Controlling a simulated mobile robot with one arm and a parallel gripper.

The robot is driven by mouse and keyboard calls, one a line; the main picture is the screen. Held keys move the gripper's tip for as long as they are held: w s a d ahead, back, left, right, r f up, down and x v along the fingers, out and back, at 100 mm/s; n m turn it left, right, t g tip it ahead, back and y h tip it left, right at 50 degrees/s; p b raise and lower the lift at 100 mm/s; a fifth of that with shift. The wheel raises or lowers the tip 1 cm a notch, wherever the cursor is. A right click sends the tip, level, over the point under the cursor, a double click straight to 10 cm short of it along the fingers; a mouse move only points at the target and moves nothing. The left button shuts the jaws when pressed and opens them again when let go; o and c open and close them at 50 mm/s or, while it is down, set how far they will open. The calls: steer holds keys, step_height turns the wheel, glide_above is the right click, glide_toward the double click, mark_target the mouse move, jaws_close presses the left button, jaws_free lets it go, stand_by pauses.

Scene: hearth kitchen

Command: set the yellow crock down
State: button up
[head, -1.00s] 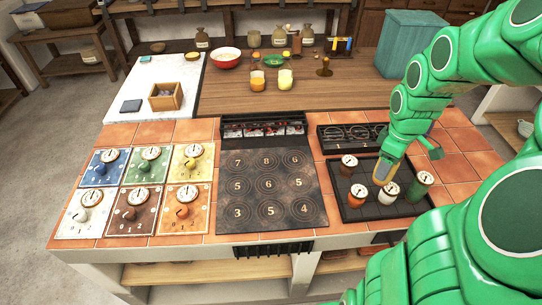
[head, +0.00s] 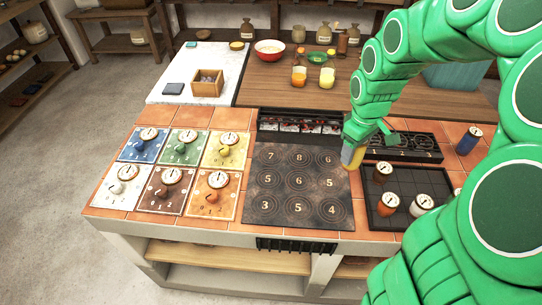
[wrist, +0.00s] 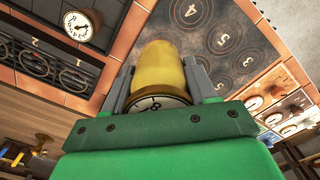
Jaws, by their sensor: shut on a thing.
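The yellow crock (wrist: 160,70) is held between the two fingers of my gripper (wrist: 168,85) in the wrist view. Part of its round white dial shows near the gripper body. In the head view, the yellow crock (head: 352,157) shows at the end of my gripper (head: 354,150), near the right edge of the dark numbered hotplate (head: 297,185). I cannot tell how high it is above the surface. The black gridded tray (head: 408,178) lies to its right.
On the tray stand a brown crock (head: 382,171), an orange crock (head: 388,204) and a white crock (head: 421,205). A blue crock (head: 467,141) stands on the tiles at the right. Coloured dial panels (head: 180,148) lie left of the hotplate. The hotplate's top is clear.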

steer(key=a, duration=1.9)
steer(key=shift+w+a+f, duration=0.7)
steer(key=shift+w+f, duration=0.95)
steer(key=shift+w, duration=0.55)
steer(key=shift+w+a+f, duration=0.75)
steer(key=shift+w+f, duration=0.85)
steer(key=shift+w, duration=0.6)
steer(key=shift+w+a+f, duration=0.7)
steer(key=shift+w+f, duration=0.95)
steer(key=shift+w, duration=0.55)
steer(key=shift+w+f, duration=0.1)
steer(key=shift+f, duration=1.4)
steer(key=shift+f, duration=0.15)
steer(key=o, duration=1.3)
steer(key=shift+o, duration=0.2)
